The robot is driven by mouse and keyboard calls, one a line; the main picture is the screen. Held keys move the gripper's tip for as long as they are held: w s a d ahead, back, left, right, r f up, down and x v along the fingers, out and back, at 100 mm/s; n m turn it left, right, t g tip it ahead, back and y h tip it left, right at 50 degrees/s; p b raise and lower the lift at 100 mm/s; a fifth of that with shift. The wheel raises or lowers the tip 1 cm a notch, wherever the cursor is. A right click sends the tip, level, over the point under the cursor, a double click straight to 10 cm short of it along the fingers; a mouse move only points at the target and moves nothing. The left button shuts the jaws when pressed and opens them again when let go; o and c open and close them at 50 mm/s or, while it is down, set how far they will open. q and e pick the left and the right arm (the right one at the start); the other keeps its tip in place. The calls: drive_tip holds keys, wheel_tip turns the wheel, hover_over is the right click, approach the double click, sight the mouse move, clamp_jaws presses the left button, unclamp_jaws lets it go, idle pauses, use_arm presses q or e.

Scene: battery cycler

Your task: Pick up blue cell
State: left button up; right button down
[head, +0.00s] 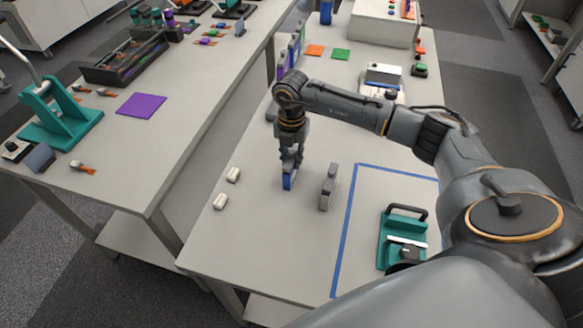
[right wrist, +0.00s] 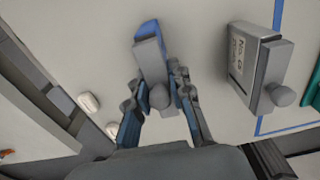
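The blue cell (head: 289,181) stands on the right-hand worktable in the head view. In the right wrist view the blue cell (right wrist: 148,30) shows a blue far end, a grey top and a round grey knob. My right gripper (head: 291,157) is directly above it, pointing down. In the right wrist view the fingers of my right gripper (right wrist: 158,88) lie on both sides of the cell's grey top, very close to it. Whether both fingers press on it is unclear. My left gripper is not in view.
A grey cell (head: 327,187) stands close by on the right. Two small white pieces (head: 220,201) lie to the left. Blue tape (head: 345,230) bounds an area with a teal fixture (head: 403,238). A purple mat (head: 141,104) lies on the left table.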

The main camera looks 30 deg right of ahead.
drive_tip(key=shift+w+r, duration=0.1)
drive_tip(key=shift+r, duration=0.05)
drive_tip(key=shift+r, duration=0.3)
wheel_tip(320, 180, up, 9)
drive_tip(key=b, duration=0.3)
drive_tip(key=shift+r, duration=0.1)
